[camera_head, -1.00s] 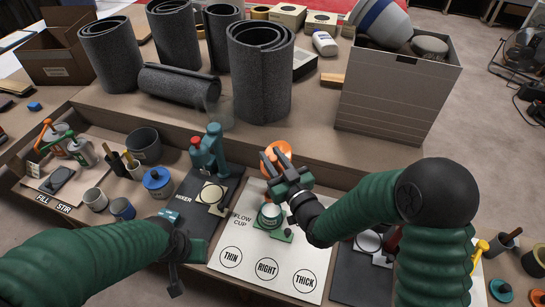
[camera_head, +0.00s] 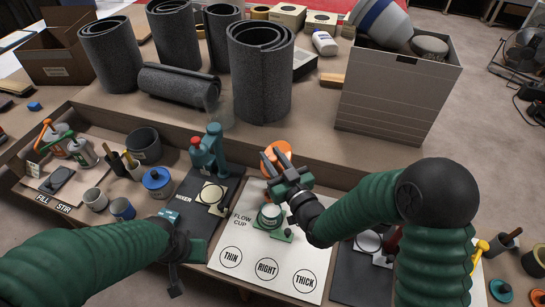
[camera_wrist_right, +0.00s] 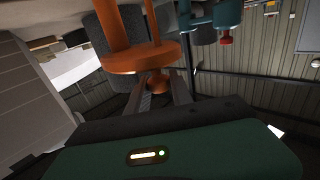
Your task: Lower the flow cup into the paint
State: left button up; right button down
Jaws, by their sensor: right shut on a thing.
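My right gripper (camera_head: 275,166) is shut on an orange thing (camera_head: 275,158), which I take to be the flow cup. It is partly hidden behind the fingers. In the right wrist view, the fingers (camera_wrist_right: 162,84) close on a small orange part under a wide orange disc (camera_wrist_right: 140,58). The held thing is above the back of the white FLOW CUP board (camera_head: 238,253). A pale can with a green rim (camera_head: 268,216) stands on a green base on that board, below and nearer than the gripper. Paint inside it cannot be made out. My left gripper (camera_head: 174,284) points down near the front edge; its jaws are unclear.
A teal mixer (camera_head: 209,150) with a red knob stands on a dark mat left of the board. A blue-lidded can (camera_head: 157,181) and a grey pot (camera_head: 144,144) are further left.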

notch_tip(320, 180, down, 12)
jog(key=b, duration=0.9)
jog(key=shift+r, duration=0.25)
jog(key=c, duration=1.3)
grip_release()
jog(key=shift+s, duration=0.1)
jog(key=shift+o, duration=0.8)
jog(key=shift+r, duration=0.1)
